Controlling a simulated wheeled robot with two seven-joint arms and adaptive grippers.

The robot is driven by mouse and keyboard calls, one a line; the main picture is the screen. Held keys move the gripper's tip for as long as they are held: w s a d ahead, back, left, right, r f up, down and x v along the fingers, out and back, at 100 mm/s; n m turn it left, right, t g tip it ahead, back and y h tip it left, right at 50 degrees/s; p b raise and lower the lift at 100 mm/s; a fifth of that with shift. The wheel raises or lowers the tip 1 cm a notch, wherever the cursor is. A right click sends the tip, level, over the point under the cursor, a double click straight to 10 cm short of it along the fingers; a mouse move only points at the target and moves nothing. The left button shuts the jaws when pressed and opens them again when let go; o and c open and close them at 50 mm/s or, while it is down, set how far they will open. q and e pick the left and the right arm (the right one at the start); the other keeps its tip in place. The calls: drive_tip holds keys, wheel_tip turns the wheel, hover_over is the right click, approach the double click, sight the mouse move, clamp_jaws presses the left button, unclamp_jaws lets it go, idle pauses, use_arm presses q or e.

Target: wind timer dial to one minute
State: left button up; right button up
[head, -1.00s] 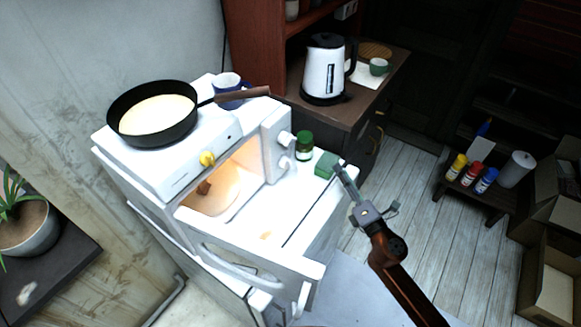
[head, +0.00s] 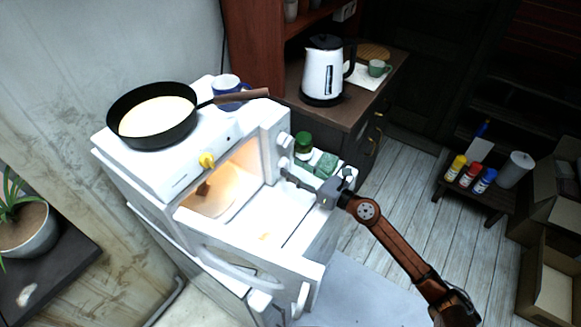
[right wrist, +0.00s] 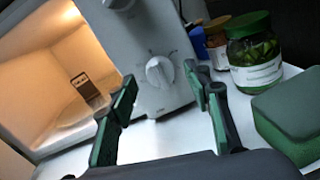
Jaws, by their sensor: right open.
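The white microwave (head: 262,131) stands with its door (head: 250,268) hanging open and its inside lit. Its front panel carries two white dials, an upper one (head: 284,139) and a lower one (head: 282,163). In the right wrist view the lower dial (right wrist: 160,72) shows between and beyond my fingers, with small marks around it; the upper dial (right wrist: 120,3) is cut off by the top edge. My right gripper (head: 289,178) is open and empty, just in front of the lower dial. It also shows in the right wrist view (right wrist: 165,98), apparently not touching the dial. My left gripper is out of view.
A jar with a green lid (right wrist: 255,52) and a green block (right wrist: 288,120) stand right of the panel, close to my right finger. A brown piece (head: 203,188) is inside the microwave.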

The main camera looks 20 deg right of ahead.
drive_tip(key=shift+x, duration=0.8)
drive_tip(key=shift+c, duration=0.4)
drive_tip(key=c, duration=1.1)
